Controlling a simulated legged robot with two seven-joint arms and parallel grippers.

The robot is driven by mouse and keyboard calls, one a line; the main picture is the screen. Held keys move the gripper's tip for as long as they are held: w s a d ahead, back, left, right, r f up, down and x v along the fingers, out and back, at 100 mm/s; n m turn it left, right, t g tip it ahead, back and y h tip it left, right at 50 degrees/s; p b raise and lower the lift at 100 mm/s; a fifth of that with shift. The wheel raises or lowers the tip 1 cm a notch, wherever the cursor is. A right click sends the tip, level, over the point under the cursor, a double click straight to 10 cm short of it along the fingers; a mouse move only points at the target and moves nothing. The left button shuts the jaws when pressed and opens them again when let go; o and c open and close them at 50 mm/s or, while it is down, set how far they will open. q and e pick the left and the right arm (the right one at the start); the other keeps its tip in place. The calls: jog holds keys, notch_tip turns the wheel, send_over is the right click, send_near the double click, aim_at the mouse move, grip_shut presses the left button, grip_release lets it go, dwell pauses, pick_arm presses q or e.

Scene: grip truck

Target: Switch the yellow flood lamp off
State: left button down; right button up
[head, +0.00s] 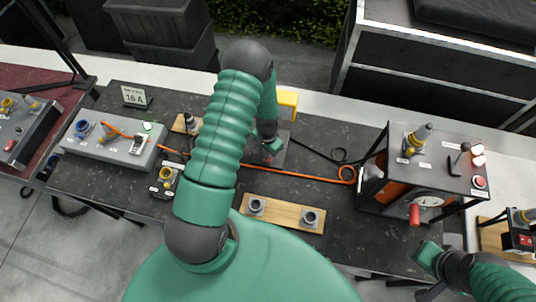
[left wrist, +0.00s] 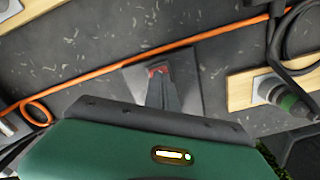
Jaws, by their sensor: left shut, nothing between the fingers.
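The yellow flood lamp (head: 288,104) shows in the head view behind my left forearm, at the back of the dark table. Only part of its yellow body shows; its switch cannot be made out. My left gripper (head: 271,146) points down just in front of the lamp, over a grey plate (head: 283,155). In the left wrist view my left gripper (left wrist: 159,72) is shut and empty, its red-tipped fingers over the same grey plate (left wrist: 188,75). I cannot tell whether they touch it. My right gripper (head: 428,254) is at the table's front right; its jaw opening is unclear.
An orange cable (head: 300,177) runs across the table in front of the plate. A wooden board (head: 284,214) with two sockets lies nearer. A generator (head: 425,170) with a red handle stands right, a grey socket box (head: 115,142) left. A black cable (head: 312,152) lies behind.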

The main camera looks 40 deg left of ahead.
pick_arm(q)
notch_tip(320, 180, up, 3)
jog(key=shift+d+r+p, duration=0.1)
jog(key=shift+d+p, duration=0.05)
jog(key=shift+p, duration=0.8)
notch_tip(320, 180, up, 3)
jog(key=shift+r+p, duration=0.2)
jog(key=shift+p, duration=1)
